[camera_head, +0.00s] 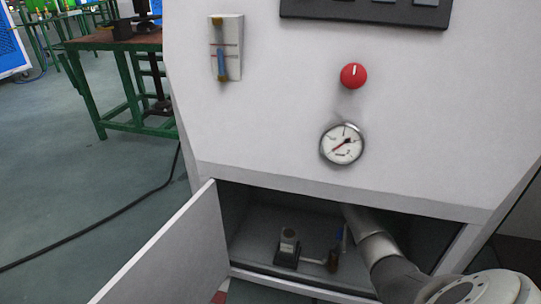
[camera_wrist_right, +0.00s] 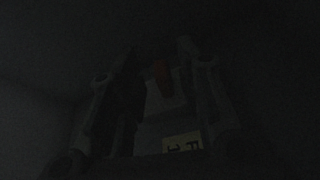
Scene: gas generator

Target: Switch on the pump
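The white cabinet (camera_head: 265,120) has its lower compartment open. My right arm reaches into the compartment from the lower right, and its gripper is hidden there in the head view. In the dark right wrist view, the two fingers of my right gripper (camera_wrist_right: 160,65) stand apart. A small red-orange piece (camera_wrist_right: 162,80), possibly a switch, shows between and beyond them on a paler block. I cannot tell whether a finger touches it. A yellowish label (camera_wrist_right: 182,145) with dark letters lies below it. My left gripper is not in view.
The compartment door (camera_head: 175,255) hangs open to the left. A small device (camera_head: 288,245) with pipework stands on the compartment floor. A red knob (camera_head: 354,76) and a gauge (camera_head: 342,144) are on the front panel. A green-framed table (camera_head: 120,85) stands behind left.

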